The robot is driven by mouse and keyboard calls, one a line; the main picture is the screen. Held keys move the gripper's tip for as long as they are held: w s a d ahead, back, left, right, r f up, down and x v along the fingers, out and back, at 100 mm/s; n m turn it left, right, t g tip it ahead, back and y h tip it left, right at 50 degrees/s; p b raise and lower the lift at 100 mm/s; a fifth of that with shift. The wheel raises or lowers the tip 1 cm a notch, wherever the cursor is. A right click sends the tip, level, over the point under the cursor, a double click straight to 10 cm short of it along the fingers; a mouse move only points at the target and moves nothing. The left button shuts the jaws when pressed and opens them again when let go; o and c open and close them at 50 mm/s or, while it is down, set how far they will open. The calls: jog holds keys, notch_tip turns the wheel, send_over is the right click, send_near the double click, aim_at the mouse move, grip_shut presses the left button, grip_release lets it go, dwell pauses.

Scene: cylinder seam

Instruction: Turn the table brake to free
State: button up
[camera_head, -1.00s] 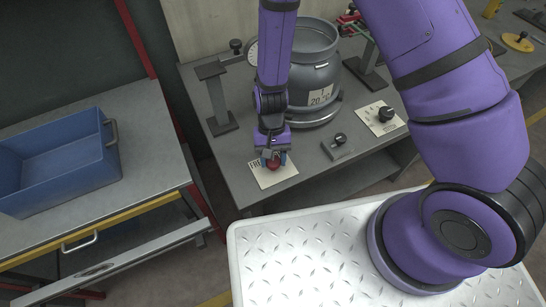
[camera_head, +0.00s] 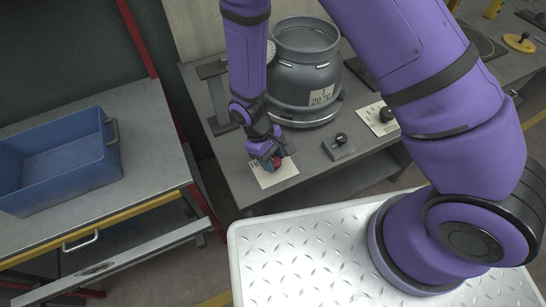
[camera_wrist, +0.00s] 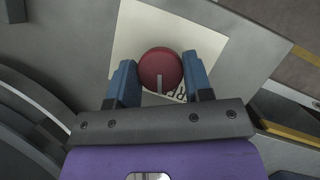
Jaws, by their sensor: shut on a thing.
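The table brake is a round red knob (camera_head: 272,163) on a white plate (camera_head: 266,179) at the front left corner of the grey bench. In the wrist view the knob (camera_wrist: 160,68) sits between my blue fingers, with a pale line on its top pointing down the picture towards the gripper body. My gripper (camera_head: 271,161) is shut on the knob, one finger on each side; it also shows in the wrist view (camera_wrist: 160,76). Dark lettering on the plate is partly hidden by the knob and gripper, so I cannot read it whole.
A grey pot (camera_head: 306,70) marked 20 °C stands behind my gripper. A small black knob block (camera_head: 339,146) and a black dial on a white plate (camera_head: 379,118) are to the right. A blue bin (camera_head: 60,160) stands on the left bench.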

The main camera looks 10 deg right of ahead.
jog(key=shift+n+t+h, duration=0.3)
jog(key=shift+n+t, duration=0.2)
jog(key=shift+n, duration=1)
jog(key=o, duration=0.9)
jog(key=shift+r, duration=0.1)
jog(key=v, duration=1)
jog(key=shift+a+r, duration=0.25)
